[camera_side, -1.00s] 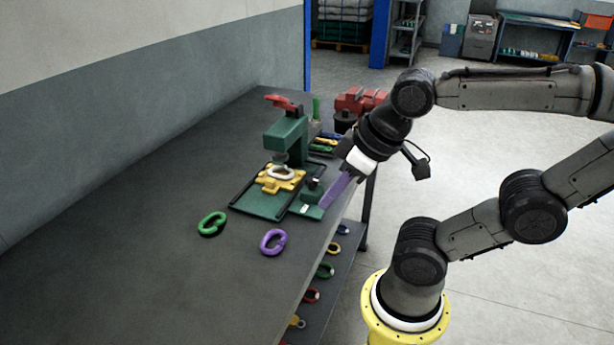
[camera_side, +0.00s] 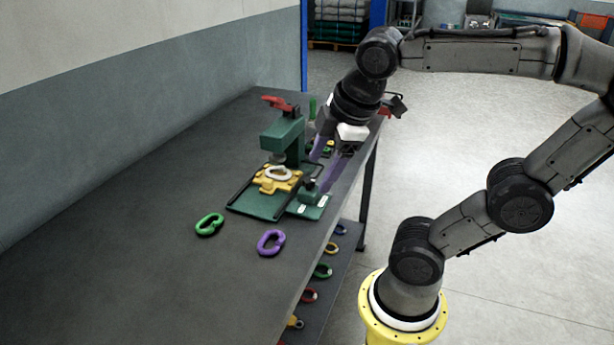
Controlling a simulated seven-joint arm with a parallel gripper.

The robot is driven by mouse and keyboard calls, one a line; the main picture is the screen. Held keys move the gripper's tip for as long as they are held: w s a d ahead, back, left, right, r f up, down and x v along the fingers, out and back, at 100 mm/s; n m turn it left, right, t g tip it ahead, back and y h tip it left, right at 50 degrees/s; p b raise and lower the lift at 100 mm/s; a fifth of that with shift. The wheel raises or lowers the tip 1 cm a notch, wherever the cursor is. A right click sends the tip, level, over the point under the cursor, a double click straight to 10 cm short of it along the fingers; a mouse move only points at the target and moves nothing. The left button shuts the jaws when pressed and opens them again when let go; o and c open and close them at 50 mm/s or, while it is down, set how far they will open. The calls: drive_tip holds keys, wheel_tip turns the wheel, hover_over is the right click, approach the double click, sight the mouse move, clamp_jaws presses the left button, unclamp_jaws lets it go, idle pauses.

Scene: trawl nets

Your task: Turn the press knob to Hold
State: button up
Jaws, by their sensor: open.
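The green press (camera_side: 286,138) with a red top handle stands on the dark workbench. A yellow fixture (camera_side: 283,186) with a pale link (camera_side: 278,173) sits under its head. The small dark press knob (camera_side: 308,192) stands on a green block with white labels (camera_side: 311,208) at the base's front right. The labels are too small to read, so I cannot tell the knob's setting.
A green link (camera_side: 209,224) and a purple link (camera_side: 271,243) lie on the bench (camera_side: 130,250) in front of the press. Several coloured links lie on the lower shelf. The bench's left part is clear. A grey wall runs along the left.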

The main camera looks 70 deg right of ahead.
sight(309, 180)
drive_tip(key=w+d+n+g+h, duration=0.3)
drive_tip(key=w+d+n+g, duration=0.25)
drive_tip(key=w+d, duration=0.5)
drive_tip(key=shift+n+g+y, duration=0.25)
drive_tip(key=shift+y, duration=0.05)
drive_tip(key=x, duration=0.6)
drive_tip(key=w+d+x, duration=0.1)
drive_tip(key=x, duration=0.4)
drive_tip(key=w+x, duration=0.1)
drive_tip(key=x, duration=0.5)
drive_tip(key=shift+d+f, duration=0.2)
drive_tip(key=shift+d, duration=0.1)
clamp_jaws()
